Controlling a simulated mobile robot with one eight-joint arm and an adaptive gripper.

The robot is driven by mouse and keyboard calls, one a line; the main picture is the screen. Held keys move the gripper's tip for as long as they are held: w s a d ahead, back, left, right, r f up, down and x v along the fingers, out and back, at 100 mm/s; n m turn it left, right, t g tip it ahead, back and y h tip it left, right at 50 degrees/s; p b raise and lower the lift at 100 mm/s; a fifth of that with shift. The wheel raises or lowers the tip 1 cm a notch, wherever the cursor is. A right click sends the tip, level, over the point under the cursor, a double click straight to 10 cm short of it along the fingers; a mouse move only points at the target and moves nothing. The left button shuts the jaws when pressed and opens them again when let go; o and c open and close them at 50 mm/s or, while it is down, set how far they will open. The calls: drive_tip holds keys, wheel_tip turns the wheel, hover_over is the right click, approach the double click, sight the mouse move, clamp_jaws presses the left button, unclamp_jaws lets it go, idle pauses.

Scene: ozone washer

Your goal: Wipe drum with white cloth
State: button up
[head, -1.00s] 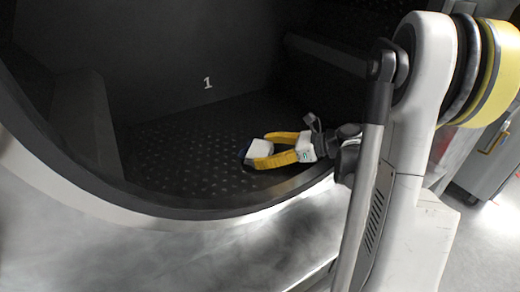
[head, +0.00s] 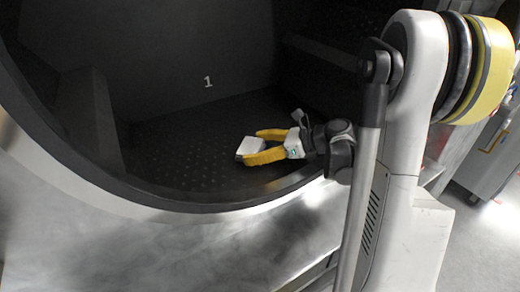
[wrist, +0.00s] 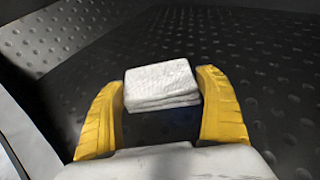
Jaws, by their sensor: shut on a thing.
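The white cloth (head: 250,145) is a folded pad held at the tips of my yellow-fingered gripper (head: 254,147). In the wrist view the cloth (wrist: 162,84) sits between the two fingertips of my gripper (wrist: 163,92), with its folded layers facing me. The dark drum (head: 165,165) is open at the front, and my gripper is inside it, low and right of the middle. In the wrist view the dimpled drum surface (wrist: 265,60) lies beyond the cloth. I cannot tell whether the cloth touches the drum.
The drum's round metal rim (head: 150,208) curves below and left of my gripper. Raised ribs stand inside at the left (head: 90,110) and upper right (head: 320,50). A white number 1 (head: 208,82) marks the back wall. A grey cabinet (head: 485,160) stands outside at the right.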

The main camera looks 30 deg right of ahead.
drive_tip(key=shift+w+f+b, duration=0.15)
drive_tip(key=shift+w+b, duration=0.25)
drive_tip(key=shift+w, duration=3.9)
drive_tip(key=shift+r+p, duration=2.05)
drive_tip(key=shift+r, duration=0.95)
drive_tip(key=shift+r+p, duration=1.05)
drive_tip(key=shift+r, duration=0.45)
